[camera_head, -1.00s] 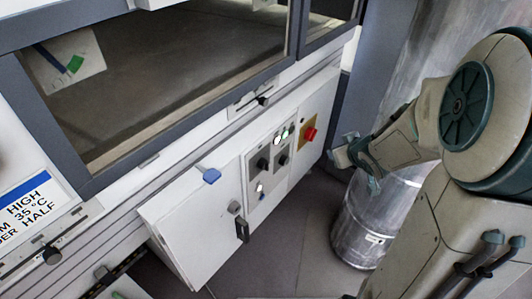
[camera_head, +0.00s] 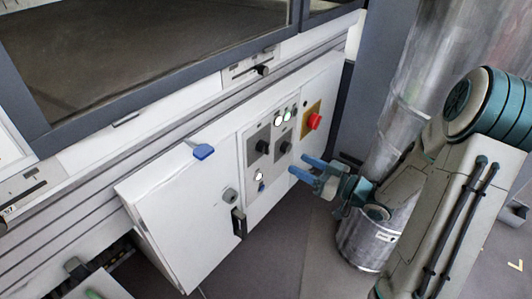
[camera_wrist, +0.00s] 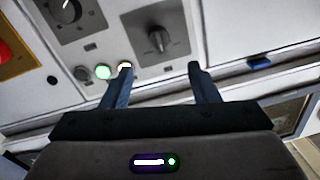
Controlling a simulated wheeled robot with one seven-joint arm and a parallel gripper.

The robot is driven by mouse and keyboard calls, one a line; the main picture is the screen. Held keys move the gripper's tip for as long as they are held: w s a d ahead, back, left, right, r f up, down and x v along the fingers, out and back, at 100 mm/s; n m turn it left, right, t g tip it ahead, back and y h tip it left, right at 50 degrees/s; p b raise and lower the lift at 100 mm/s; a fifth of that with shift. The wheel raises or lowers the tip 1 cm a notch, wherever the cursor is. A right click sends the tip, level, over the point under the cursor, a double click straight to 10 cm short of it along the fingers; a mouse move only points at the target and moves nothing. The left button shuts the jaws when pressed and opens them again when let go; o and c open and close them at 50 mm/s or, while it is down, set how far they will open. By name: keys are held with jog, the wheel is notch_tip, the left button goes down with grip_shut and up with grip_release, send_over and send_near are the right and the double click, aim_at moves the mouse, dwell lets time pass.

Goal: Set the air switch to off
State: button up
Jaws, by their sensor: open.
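The control panel (camera_head: 270,180) on the white cabinet carries two black rotary knobs on grey plates. The left knob (camera_head: 262,147) also shows in the wrist view (camera_wrist: 159,40), and the right knob (camera_head: 284,147) shows there too (camera_wrist: 69,10). Below them are a lit white lamp (camera_head: 258,176) and a small dark-and-white switch (camera_head: 261,187). I cannot read the labels, so I cannot tell which control is the air switch. My gripper (camera_head: 301,166) is open and empty, in front of the panel's right side. Its fingers (camera_wrist: 160,70) point toward the panel, apparently touching nothing.
A red emergency button (camera_head: 314,121) on a yellow plate is right of the knobs. Lit indicators (camera_head: 287,115) are above them. A blue-tabbed latch (camera_head: 203,151) and black handle (camera_head: 239,222) stick out at the left. A metal drum (camera_head: 365,243) stands behind my arm.

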aim_at(264, 148)
jog(key=b+x, duration=0.2)
jog(key=x, duration=0.9)
jog(key=shift+w, duration=0.1)
jog(key=c, duration=1)
